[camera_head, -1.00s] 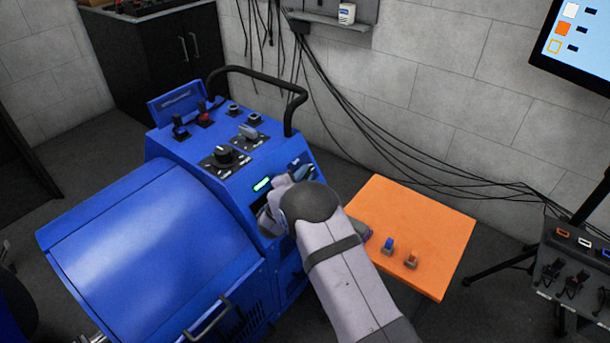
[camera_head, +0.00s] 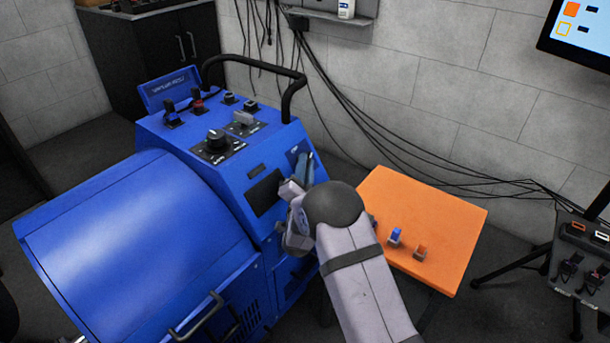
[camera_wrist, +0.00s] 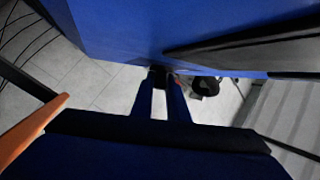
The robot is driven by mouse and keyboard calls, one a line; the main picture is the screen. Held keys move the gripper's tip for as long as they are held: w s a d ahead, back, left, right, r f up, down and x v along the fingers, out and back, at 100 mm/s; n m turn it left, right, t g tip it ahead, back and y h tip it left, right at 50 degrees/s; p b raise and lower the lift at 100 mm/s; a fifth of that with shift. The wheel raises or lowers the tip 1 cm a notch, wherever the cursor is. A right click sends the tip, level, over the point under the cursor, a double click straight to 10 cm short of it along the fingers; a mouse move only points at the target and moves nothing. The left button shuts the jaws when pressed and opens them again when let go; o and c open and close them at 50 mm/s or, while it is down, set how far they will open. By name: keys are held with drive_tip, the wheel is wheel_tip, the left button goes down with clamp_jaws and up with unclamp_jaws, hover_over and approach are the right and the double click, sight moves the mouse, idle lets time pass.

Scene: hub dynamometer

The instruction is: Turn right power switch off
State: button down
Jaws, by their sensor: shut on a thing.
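My gripper (camera_wrist: 160,84) shows as two dark blue fingers in the wrist view, shut on a small dark part with a bit of red at the tips. I cannot tell whether this part is the right power switch. In the head view my gripper (camera_head: 297,240) is low at the right front of the blue dynamometer (camera_head: 160,215), its fingertips hidden. The console top carries a black lever (camera_head: 171,112), a red-marked lever (camera_head: 198,104), a black knob (camera_head: 217,140) and a grey-handled switch (camera_head: 243,119). The small display (camera_head: 265,192) on the front is dark.
An orange table (camera_head: 430,215) with a blue connector (camera_head: 395,236) and an orange connector (camera_head: 420,252) stands right of the dynamometer. A black handle bar (camera_head: 296,95) rises at the console's back. Cables hang along the wall. A black stand (camera_head: 580,265) is far right.

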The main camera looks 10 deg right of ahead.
drive_tip(key=shift+f+n+t+y+b, duration=0.1)
drive_tip(key=shift+n+t+y+b, duration=0.3)
drive_tip(key=shift+n+b, duration=0.2)
drive_tip(key=c, duration=1.7)
unclamp_jaws()
drive_tip(key=shift+v, duration=3.7)
